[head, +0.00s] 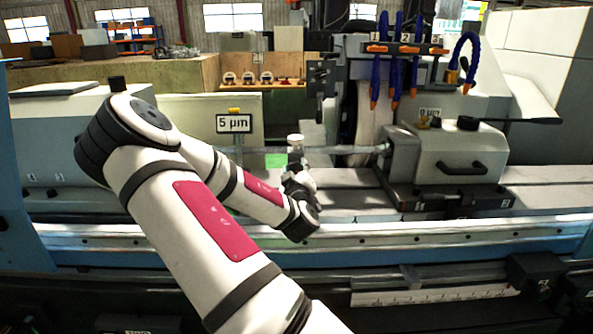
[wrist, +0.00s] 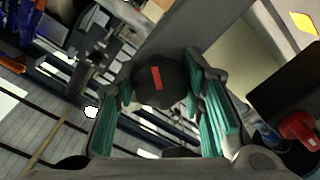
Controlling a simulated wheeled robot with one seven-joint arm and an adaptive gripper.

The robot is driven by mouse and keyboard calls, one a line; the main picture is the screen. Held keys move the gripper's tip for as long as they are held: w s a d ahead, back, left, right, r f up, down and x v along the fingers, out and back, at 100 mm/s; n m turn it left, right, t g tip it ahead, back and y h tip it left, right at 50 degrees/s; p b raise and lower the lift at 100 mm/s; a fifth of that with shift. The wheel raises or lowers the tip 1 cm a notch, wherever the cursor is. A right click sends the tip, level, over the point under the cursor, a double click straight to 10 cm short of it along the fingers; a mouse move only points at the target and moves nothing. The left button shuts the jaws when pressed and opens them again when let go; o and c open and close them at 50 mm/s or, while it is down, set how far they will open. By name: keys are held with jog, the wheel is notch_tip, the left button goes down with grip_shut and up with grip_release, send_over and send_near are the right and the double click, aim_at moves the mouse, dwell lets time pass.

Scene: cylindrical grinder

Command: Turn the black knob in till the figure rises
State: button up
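The black knob (wrist: 161,84), round with a red bar on its face, shows in the wrist view. It lies between the ends of my gripper's two green-padded fingers (wrist: 158,78), one on each side. I see no clear gap at the tips, but cannot tell whether the pads press on it. In the head view my gripper (head: 297,160) is small and partly hidden behind my wrist, in front of the grinder's middle; this knob cannot be made out there. A sign reading 5 µm (head: 234,123) is on the pale panel to its left. A smaller sign (head: 430,113) at right seems to read 0 µm.
Blue coolant hoses (head: 397,70) hang above the grinding wheel (head: 371,120). A pale housing (head: 455,150) with a black handle stands at right. A long rail (head: 420,238) crosses in front. In the wrist view a red part (wrist: 299,128) is at right.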

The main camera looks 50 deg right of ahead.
dwell(0.3)
jog(key=shift+r+m+p, duration=0.1)
jog(key=shift+m+p, duration=0.35)
jog(key=shift+m, duration=2.85)
jog(key=o, duration=1.2)
jog(key=shift+a, duration=0.1)
jog(key=v, duration=0.7)
jog(key=shift+s, duration=0.15)
